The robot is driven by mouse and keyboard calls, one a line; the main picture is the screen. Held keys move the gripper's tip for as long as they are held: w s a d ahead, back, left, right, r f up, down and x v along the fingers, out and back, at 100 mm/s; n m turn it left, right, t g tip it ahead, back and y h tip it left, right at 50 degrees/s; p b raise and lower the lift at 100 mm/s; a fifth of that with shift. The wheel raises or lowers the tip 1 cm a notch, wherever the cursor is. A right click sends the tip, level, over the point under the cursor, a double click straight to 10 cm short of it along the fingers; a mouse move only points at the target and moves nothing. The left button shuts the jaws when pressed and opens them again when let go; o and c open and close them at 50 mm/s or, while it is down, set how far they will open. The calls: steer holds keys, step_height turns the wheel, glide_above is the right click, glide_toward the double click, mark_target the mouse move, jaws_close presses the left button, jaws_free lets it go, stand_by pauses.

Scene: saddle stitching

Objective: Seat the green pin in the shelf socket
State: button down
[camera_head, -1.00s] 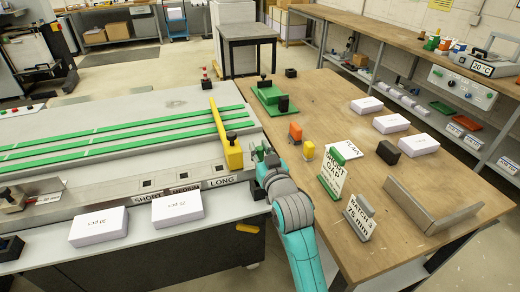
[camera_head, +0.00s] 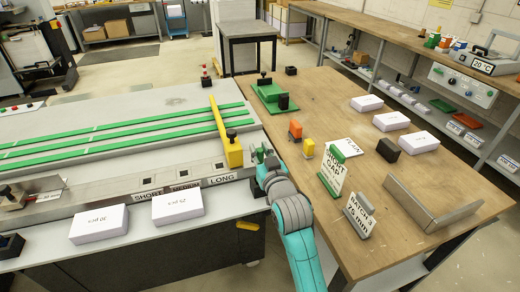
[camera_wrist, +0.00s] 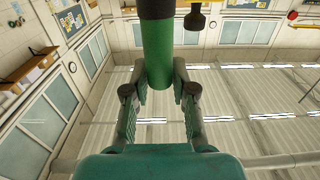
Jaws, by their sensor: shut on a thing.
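The green pin (camera_wrist: 157,55) shows in the wrist view as a green cylinder with a dark end at the top of the picture. My gripper (camera_wrist: 159,88) is shut on it, one finger on each side. In the head view my gripper (camera_head: 260,154) is beside the yellow bar, at the right end of the machine's front shelf (camera_head: 110,190). The pin is too small to make out clearly there. The shelf has small dark square sockets (camera_head: 219,166) behind the labels SHORT, MEDIUM and LONG. I cannot tell the pin's height over the shelf.
A yellow bar (camera_head: 226,130) with a black knob stands close left of my gripper. White boxes (camera_head: 178,207) lie on the front ledge. On the wooden table (camera_head: 330,115) are orange and yellow blocks (camera_head: 308,148), sign stands (camera_head: 332,175) and a metal bracket (camera_head: 430,205).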

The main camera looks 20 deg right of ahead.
steer(key=shift+f, duration=2)
steer(key=c, duration=0.9)
jaws_free()
steer(key=shift+o, duration=0.2)
steer(key=shift+s, duration=0.15)
steer(key=s, duration=1.1)
steer(key=shift+s, duration=0.4)
